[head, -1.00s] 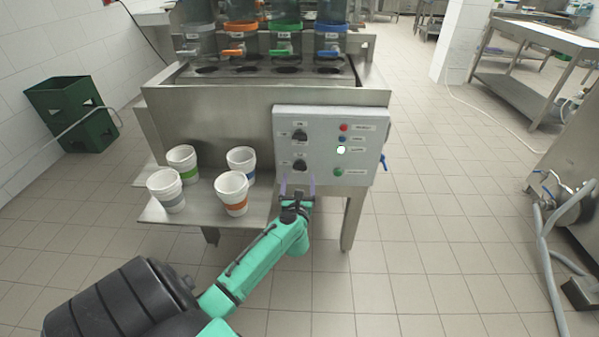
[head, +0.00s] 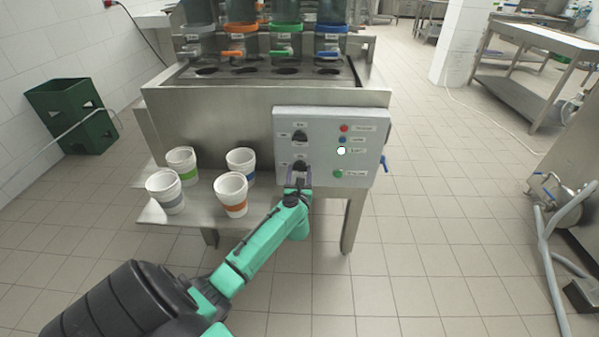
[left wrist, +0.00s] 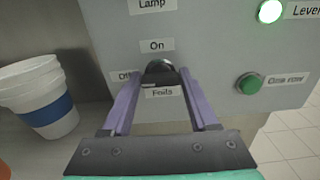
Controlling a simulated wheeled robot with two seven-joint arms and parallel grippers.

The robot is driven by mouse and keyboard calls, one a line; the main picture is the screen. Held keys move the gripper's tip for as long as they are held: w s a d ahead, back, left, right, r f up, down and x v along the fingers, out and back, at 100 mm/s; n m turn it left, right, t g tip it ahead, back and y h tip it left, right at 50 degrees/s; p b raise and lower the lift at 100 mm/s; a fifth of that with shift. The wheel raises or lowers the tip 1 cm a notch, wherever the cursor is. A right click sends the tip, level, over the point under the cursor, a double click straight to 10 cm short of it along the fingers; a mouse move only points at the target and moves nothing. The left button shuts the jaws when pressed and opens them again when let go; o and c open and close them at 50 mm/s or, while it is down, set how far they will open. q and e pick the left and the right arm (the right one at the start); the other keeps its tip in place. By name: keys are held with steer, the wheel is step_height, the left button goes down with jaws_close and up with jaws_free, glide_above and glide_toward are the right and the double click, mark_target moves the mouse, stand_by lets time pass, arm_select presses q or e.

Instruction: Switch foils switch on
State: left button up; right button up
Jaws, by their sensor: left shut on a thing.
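The foils switch is a black rotary knob (left wrist: 160,72) on the grey control panel (head: 358,120). It has "On" above it, "Off" at its left and "Foils" below. My left gripper (head: 299,172) has its two purple fingers on either side of the knob and is shut on it; the fingers also show in the left wrist view (left wrist: 160,84). The fingers partly cover the knob, and I cannot tell which label it points to. My right gripper is not in view.
A second black knob (head: 299,136) sits above, over the "Lamp" label. Red (head: 344,128), blue (head: 342,140), lit white (head: 341,151) and green (head: 338,174) buttons or lights are at its right. Several white cups (head: 231,194) stand on the shelf (head: 154,213) left of my arm.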

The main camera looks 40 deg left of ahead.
arm_select(q)
steer(key=m+p, duration=0.2)
steer(key=m, duration=0.1)
steer(key=shift+r+p, duration=0.1)
steer(key=shift+p, duration=0.3)
steer(key=m+p, duration=0.2)
steer(key=m, duration=0.2)
steer(key=shift+d+m, duration=0.15)
steer(key=shift+m, duration=0.25)
steer(key=m+p, duration=0.2)
steer(key=m, duration=0.3)
steer(key=shift+f, duration=0.2)
steer(key=shift+f+m+p, duration=0.1)
steer(key=shift+m+p, duration=0.3)
steer(key=shift+m, duration=2.1)
steer(key=o, duration=1.4)
steer(key=shift+w, duration=0.1)
